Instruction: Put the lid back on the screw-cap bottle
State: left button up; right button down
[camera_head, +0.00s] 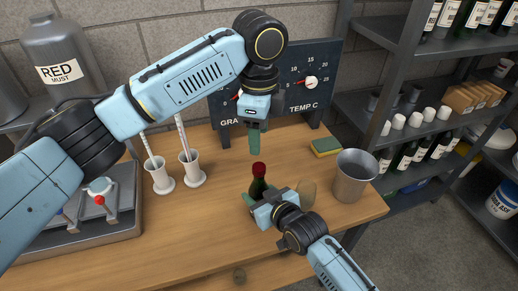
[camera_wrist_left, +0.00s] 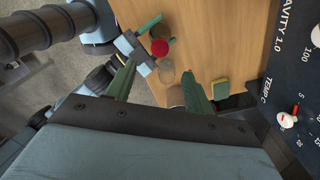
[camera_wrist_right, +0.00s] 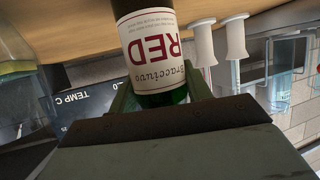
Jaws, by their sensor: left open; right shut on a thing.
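A dark green bottle (camera_head: 258,187) stands upright at the front middle of the bench. Its top (camera_head: 259,169) is red; I cannot tell whether this is a seated lid. The red top also shows in the left wrist view (camera_wrist_left: 159,47). My right gripper (camera_head: 262,198) is shut around the bottle's body; the right wrist view shows its label reading RED (camera_wrist_right: 150,50) between the fingers. My left gripper (camera_head: 254,142) is open and empty, pointing down, above and behind the bottle's top and apart from it. No separate lid is visible.
A clear glass (camera_head: 307,192) stands just right of the bottle, close to my right gripper. A metal bucket (camera_head: 352,178) and a sponge (camera_head: 326,146) are farther right. Two white holders (camera_head: 192,175) and a lever tray (camera_head: 120,215) are left. A gauge board (camera_head: 320,95) stands behind.

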pick_arm(q)
jog(key=shift+r, duration=1.45)
pick_arm(e)
jog(key=c, duration=0.6)
grip_release()
jog(key=shift+s, duration=0.1)
pick_arm(q)
jog(key=shift+r+p, duration=0.95)
jog(key=shift+p, duration=0.05)
pick_arm(e)
jog(key=v, duration=1.3)
jog(key=shift+d+r, duration=0.1)
jog(key=shift+r, duration=0.05)
